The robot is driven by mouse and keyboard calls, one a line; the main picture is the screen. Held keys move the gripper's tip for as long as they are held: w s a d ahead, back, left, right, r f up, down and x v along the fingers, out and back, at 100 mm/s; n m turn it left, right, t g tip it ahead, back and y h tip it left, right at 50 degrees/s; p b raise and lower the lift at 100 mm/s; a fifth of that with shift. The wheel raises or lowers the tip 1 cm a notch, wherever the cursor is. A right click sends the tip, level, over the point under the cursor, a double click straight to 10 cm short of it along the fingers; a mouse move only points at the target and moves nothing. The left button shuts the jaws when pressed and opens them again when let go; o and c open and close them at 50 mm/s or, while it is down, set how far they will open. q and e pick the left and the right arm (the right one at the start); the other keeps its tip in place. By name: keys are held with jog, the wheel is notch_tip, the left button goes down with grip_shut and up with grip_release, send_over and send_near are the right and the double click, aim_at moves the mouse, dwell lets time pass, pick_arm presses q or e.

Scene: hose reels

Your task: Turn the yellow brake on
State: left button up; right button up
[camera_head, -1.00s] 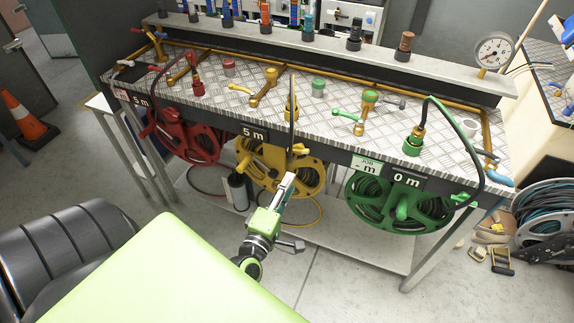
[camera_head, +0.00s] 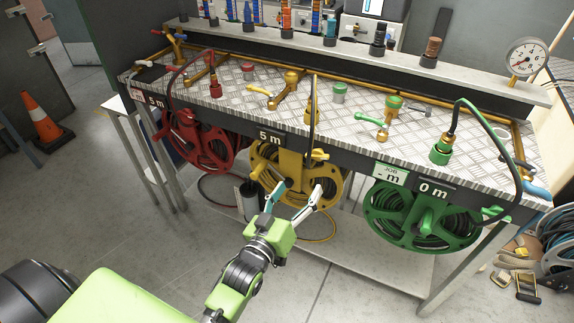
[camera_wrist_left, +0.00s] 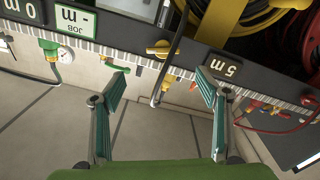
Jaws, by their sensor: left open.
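The yellow hose reel (camera_head: 268,166) hangs under the front edge of the bench, between the red and green reels. A small yellow handle (camera_head: 319,155), which looks like the brake, sticks out at the reel's upper right, just below the edge. It also shows in the left wrist view (camera_wrist_left: 159,48), beyond the fingers and roughly centred between them. My left gripper (camera_head: 301,187) is open and empty in front of the yellow reel, below the handle and apart from it. The open fingers also show in the left wrist view (camera_wrist_left: 161,84). My right gripper is not in view.
A dark hose (camera_head: 316,100) runs up beside the yellow handle. The red reel (camera_head: 205,145) hangs to the left and the green reel (camera_head: 385,207) to the right. A dark canister (camera_head: 250,200) stands on the shelf below. The floor in front is clear.

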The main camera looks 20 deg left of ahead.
aim_at(316, 158)
pick_arm(q)
jog(key=shift+m, duration=0.3)
jog(key=w, duration=1.3)
jog(key=shift+w+a, duration=0.1)
jog(key=shift+w, duration=0.3)
jog(key=c, duration=1.1)
